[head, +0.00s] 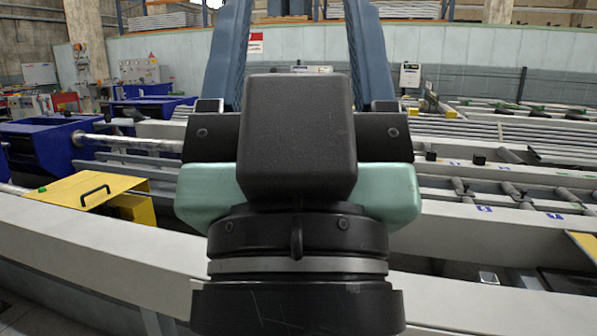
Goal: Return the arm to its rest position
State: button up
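My gripper (298,40) fills the middle of the head view, seen from behind, with its black block, pale green sides and round black wrist toward me. Two blue-grey fingers stand wide apart and run up to the top edge of the picture. Between them I see only the background, so the gripper looks open and empty. The fingertips are cut off or hidden at the top edge. The rest of my arm is out of view.
Behind my gripper is a long grey runout table (60,233) with rollers (527,200) at right. A yellow box with a handle (88,190) and blue machinery (47,143) stand at left. A pale wall (470,48) runs across the back. I cannot judge the clearance.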

notch_tip(320, 180, up, 21)
jog(key=p, duration=1.8)
jog(key=shift+p, duration=0.3)
jog(key=shift+f, duration=0.1)
